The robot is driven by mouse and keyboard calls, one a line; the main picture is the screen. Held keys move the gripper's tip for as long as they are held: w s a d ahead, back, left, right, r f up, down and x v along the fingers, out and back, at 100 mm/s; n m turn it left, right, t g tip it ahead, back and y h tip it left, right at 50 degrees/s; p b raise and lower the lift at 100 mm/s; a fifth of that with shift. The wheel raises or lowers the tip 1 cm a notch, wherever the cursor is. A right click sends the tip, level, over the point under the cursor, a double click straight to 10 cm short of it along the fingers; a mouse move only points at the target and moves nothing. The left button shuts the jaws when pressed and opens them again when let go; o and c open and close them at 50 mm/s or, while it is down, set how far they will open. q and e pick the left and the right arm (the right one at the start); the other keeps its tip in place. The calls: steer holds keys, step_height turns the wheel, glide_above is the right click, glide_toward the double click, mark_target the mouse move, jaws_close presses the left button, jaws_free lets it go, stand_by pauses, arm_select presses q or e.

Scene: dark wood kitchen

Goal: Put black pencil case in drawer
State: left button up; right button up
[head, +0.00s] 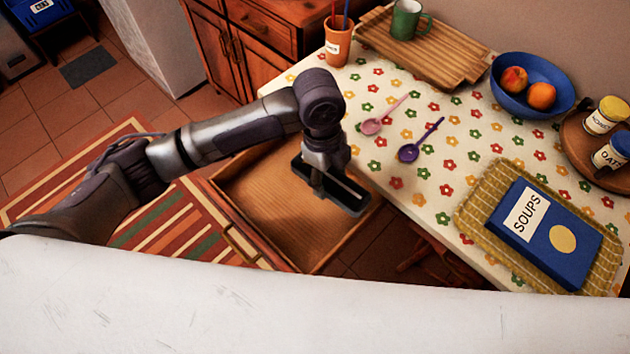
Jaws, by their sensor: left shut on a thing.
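The black pencil case (346,193) is held in my left gripper (328,188), which points down and is shut on it. The case is a dark, flat, long piece, partly covered by the gripper. The open wooden drawer (268,190) is pulled out from the table's left side, and its visible floor is bare. My left gripper and the case are over the drawer's right part, near the table edge. Their height above the drawer floor is hard to tell. My right gripper is not in view.
On the flowered tablecloth (440,185) lie a pink spoon (372,126) and a purple spoon (409,153). A blue soups book (550,240) rests on a woven mat (475,222). A blue fruit bowl (512,96), a wooden tray (425,68) and a pencil cup (338,48) stand farther back.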

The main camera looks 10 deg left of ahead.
arm_select(q)
steer(key=shift+d+f+m, duration=0.1)
steer(key=shift+f+m, duration=0.1)
steer(key=shift+m, duration=0.1)
glide_above(282, 215)
step_height(282, 215, down, 7)
steer(key=shift+w+r+p, duration=0.1)
steer(key=shift+w+p, duration=0.05)
steer(key=shift+p, duration=0.15)
steer(key=shift+a+f, duration=0.2)
steer(key=shift+f, duration=1.85)
steer(key=o, duration=1.2)
steer(key=shift+f, duration=0.15)
steer(key=shift+o, duration=0.2)
step_height(282, 215, up, 12)
steer(key=w+a, duration=0.1)
steer(key=shift+a, duration=0.2)
